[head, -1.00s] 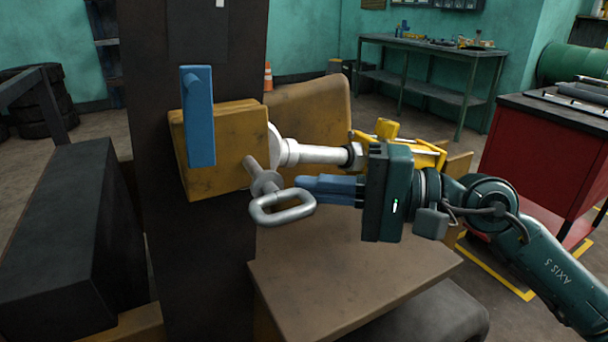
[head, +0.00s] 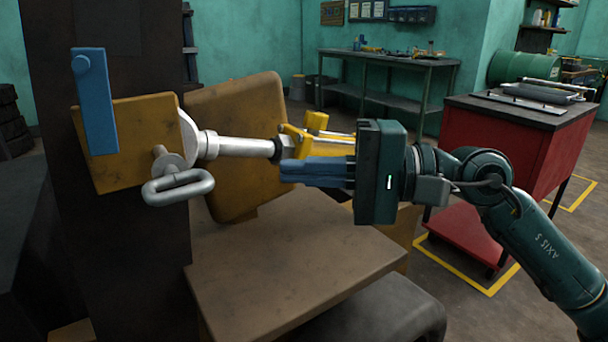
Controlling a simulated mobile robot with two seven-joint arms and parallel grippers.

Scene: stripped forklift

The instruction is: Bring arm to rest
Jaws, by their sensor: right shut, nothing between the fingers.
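My right gripper (head: 284,171) has a dark green body and blue fingers that lie together, with nothing between them. It points left, in front of the seat area and apart from the grey metal ring (head: 178,187), which hangs at the left on a yellow block (head: 142,130). My right arm (head: 530,230) comes in from the lower right and is bent at its joints. My left gripper is not in view.
A blue lever (head: 95,105) stands upright on the block. A white rod (head: 238,146) runs right, just behind my fingers. A yellow backrest (head: 240,105) and brown panel (head: 290,275) are close by. A red cabinet (head: 490,145) stands right.

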